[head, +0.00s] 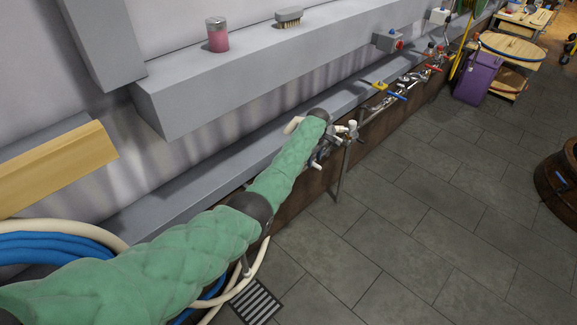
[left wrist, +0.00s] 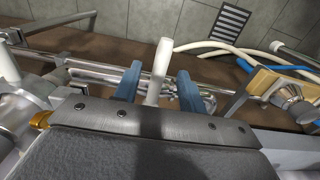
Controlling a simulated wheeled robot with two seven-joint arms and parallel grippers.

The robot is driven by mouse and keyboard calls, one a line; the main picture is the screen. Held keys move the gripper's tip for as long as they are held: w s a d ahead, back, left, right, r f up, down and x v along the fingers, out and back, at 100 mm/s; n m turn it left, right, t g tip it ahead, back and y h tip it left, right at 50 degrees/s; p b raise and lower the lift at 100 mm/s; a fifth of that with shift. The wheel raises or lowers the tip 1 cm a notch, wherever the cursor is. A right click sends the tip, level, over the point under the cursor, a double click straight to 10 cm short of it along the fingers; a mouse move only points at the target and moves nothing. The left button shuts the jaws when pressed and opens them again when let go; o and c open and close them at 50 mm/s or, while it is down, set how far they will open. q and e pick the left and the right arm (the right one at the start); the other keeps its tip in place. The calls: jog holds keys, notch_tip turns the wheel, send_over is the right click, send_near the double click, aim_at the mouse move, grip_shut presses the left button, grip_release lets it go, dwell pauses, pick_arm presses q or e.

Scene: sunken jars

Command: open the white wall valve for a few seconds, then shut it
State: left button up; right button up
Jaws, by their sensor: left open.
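The white lever (left wrist: 159,70) of a wall valve stands between my left gripper's two blue-grey fingers (left wrist: 158,88) in the left wrist view. The fingers are apart, one on each side of the lever, with a gap visible on both sides. Metal pipework (left wrist: 95,68) lies behind it. In the head view my green left arm reaches along the wall, and its gripper (head: 322,156) is mostly hidden by the wrist at the pipe. Pale handles show on both sides of the wrist there; I cannot tell which is the lever. My right gripper is not in view.
Valves with yellow (head: 380,86), blue (head: 396,96) and red (head: 436,68) handles follow farther along the wall pipe. A grey ledge (head: 240,82) carries a pink jar (head: 217,36) and a brush (head: 289,17). Hoses (head: 45,248) hang at left.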

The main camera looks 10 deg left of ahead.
aim_at(314, 164)
pick_arm(q)
jog(key=shift+f, duration=0.2)
jog(key=shift+f+b, duration=0.9)
jog(key=shift+f, duration=0.55)
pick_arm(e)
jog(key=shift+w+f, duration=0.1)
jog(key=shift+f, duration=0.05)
